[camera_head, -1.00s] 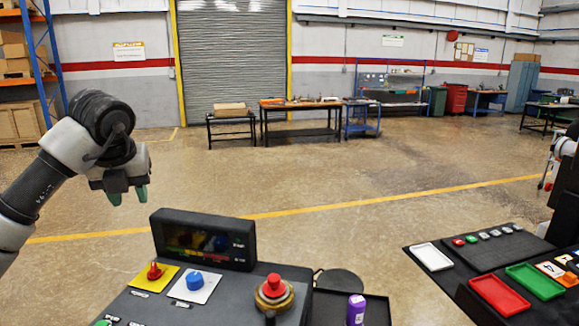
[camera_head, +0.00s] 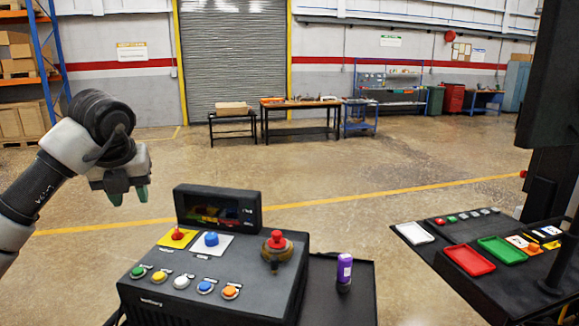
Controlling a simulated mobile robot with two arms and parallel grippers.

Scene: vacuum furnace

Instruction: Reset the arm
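My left arm comes in from the left edge. Its gripper (camera_head: 128,193) points down in the air, to the left of the console's display. Its two green-tipped fingers are apart with nothing visible between them. My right gripper is not in view. The black control console (camera_head: 170,302) stands in the lower middle, with a dark display (camera_head: 218,208), a red knob on a yellow plate (camera_head: 178,236), a blue knob (camera_head: 211,239), several coloured push buttons (camera_head: 181,282) and a red-topped brass part (camera_head: 277,245).
A purple bottle (camera_head: 344,272) stands on a black surface right of the console. At right, a dark table holds a white tray (camera_head: 415,233), red tray (camera_head: 469,260) and green tray (camera_head: 502,250). A black column (camera_head: 550,180) rises behind. The floor beyond is open.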

